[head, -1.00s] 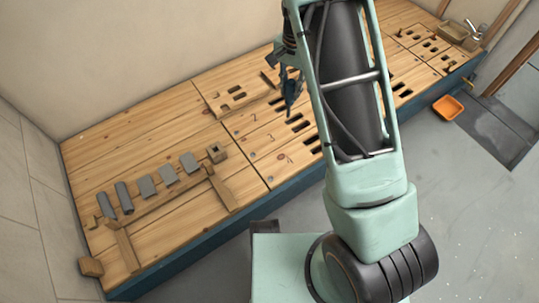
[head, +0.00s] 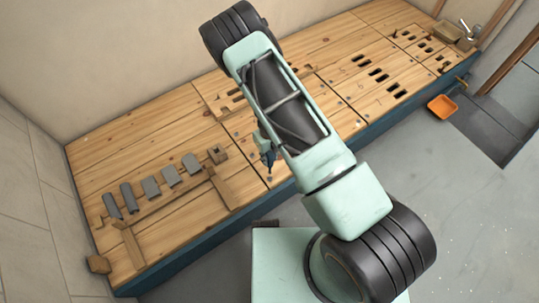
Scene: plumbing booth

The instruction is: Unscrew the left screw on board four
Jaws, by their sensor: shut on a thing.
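My gripper (head: 268,160) is small and dark blue in the head view. It points down at the near left end of the slotted boards, close to the bench's front edge. Its jaws are shut on a small screw (head: 270,178) at the left end of the nearest board. The screw is too small to tell whether it is seated or raised. My arm hides much of the boards (head: 340,84), including most of the nearest one. I cannot read any board number.
The wooden bench (head: 150,150) runs along the wall. Several grey plates (head: 151,188) and a small wooden block (head: 217,154) lie at its left, beside wooden strips. An orange tray (head: 442,107) is on the floor at right. A box (head: 442,29) stands at the far right end.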

